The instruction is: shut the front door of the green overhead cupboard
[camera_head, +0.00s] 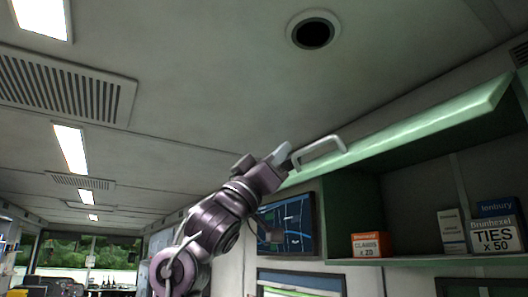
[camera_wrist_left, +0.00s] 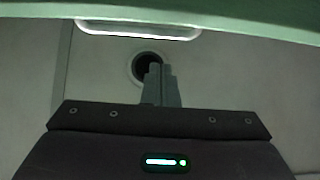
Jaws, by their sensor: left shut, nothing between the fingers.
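The green overhead cupboard (camera_head: 352,212) is at the right in the head view, with its inside showing. Its front door (camera_head: 430,122) is swung up and stands out near the ceiling. A pale bar handle (camera_head: 318,148) is on the door near its left end. My left gripper (camera_head: 283,152) is raised beside the handle, shut and empty; I cannot tell if it touches. In the left wrist view the door's green edge (camera_wrist_left: 220,12) crosses the top, with the handle (camera_wrist_left: 138,30) below it. The shut fingers (camera_wrist_left: 160,84) point towards them. My right gripper is not in view.
Inside the cupboard stand an orange and white box (camera_head: 369,245), a white box (camera_head: 452,231) and a blue and white box (camera_head: 497,234). A wall screen (camera_head: 286,226) hangs left of the cupboard. A round ceiling vent (camera_head: 313,32) is above. The space left of my arm looks free.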

